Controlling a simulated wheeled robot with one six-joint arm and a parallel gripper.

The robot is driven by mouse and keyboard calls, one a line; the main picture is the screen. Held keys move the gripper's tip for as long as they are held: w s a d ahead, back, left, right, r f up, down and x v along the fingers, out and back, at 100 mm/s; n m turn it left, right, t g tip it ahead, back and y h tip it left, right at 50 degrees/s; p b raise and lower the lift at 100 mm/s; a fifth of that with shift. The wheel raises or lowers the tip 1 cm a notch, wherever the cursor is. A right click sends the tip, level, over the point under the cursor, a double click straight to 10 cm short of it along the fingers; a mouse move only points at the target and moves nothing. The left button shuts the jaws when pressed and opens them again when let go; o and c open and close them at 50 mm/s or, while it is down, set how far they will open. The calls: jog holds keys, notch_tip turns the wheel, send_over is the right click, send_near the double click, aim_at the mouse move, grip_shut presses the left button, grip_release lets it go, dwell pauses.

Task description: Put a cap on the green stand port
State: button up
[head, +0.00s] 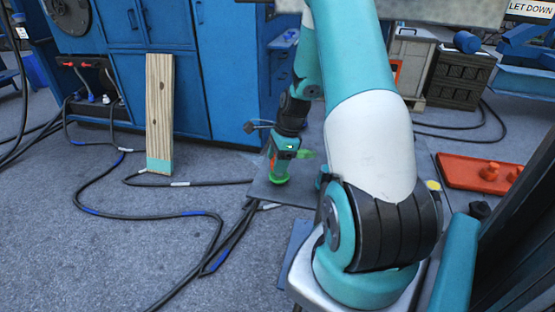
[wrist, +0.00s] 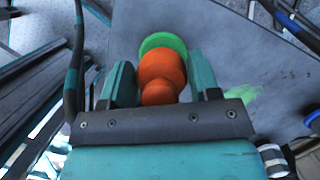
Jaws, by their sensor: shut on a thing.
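An orange cap (wrist: 160,72) with a rounded knob sits between the two teal fingers of my gripper (wrist: 161,82), which is shut on it. Just beyond the cap in the wrist view is the round green stand port (wrist: 160,42), partly covered by the cap. In the head view my gripper (head: 280,158) points down over the green port (head: 279,180), which is low above a grey plate. The cap is mostly hidden by the gripper there. I cannot tell whether the cap touches the port.
A red tray (head: 455,177) with orange caps (head: 490,171) lies at the right. A wooden plank (head: 159,100) leans on the blue cabinet (head: 225,80). Black cables (head: 150,214) cross the floor at the left. The grey plate (head: 308,192) lies under my gripper.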

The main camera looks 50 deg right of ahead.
jog(key=shift+f, duration=0.8)
jog(key=shift+p, duration=0.5)
jog(key=shift+f, duration=0.3)
jog(key=o, duration=1.1)
jog(key=p+v, duration=0.2)
jog(key=v, duration=1.5)
jog(key=shift+r+p, duration=0.25)
jog(key=shift+p, duration=0.15)
